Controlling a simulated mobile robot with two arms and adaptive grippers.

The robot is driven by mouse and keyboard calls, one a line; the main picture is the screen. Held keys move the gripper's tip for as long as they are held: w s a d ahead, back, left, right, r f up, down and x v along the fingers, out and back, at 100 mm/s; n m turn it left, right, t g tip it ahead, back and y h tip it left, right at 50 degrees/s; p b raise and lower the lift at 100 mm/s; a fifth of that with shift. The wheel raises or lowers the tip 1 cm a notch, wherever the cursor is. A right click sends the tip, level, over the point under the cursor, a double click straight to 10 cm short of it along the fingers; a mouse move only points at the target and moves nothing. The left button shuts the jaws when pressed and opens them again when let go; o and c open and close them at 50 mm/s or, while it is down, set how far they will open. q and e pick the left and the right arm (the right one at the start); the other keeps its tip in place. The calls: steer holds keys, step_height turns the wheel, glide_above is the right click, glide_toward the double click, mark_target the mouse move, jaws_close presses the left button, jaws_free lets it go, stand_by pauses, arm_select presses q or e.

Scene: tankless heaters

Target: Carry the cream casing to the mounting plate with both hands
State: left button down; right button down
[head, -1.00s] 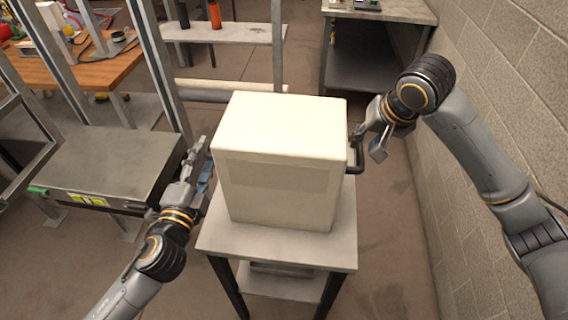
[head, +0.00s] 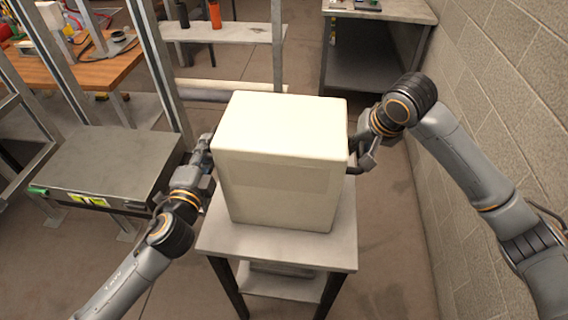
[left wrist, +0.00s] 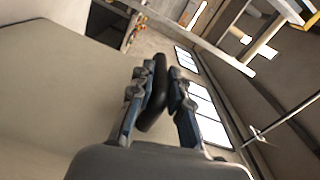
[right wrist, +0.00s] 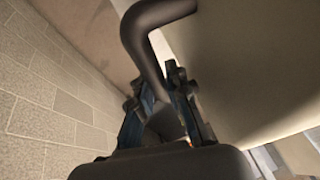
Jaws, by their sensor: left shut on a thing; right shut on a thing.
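The cream casing (head: 280,160) stands upright on a small grey table (head: 218,242) in the middle of the head view. It has a dark handle on each side. My left gripper (head: 207,150) is at the casing's left side; in the left wrist view its fingers are shut on the dark left handle (left wrist: 157,92). My right gripper (head: 362,158) is at the casing's right side; in the right wrist view its fingers (right wrist: 160,95) are shut on the dark right handle (right wrist: 146,38). I cannot make out the mounting plate.
A low metal platform (head: 100,165) stands at the left beside upright metal posts (head: 160,60). A wooden bench (head: 85,65) is behind it. A block wall (head: 510,100) runs along the right. A shelf table (head: 385,12) stands at the back. Floor shows right of the small table.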

arm_select(q)
steer(key=shift+f, duration=0.1)
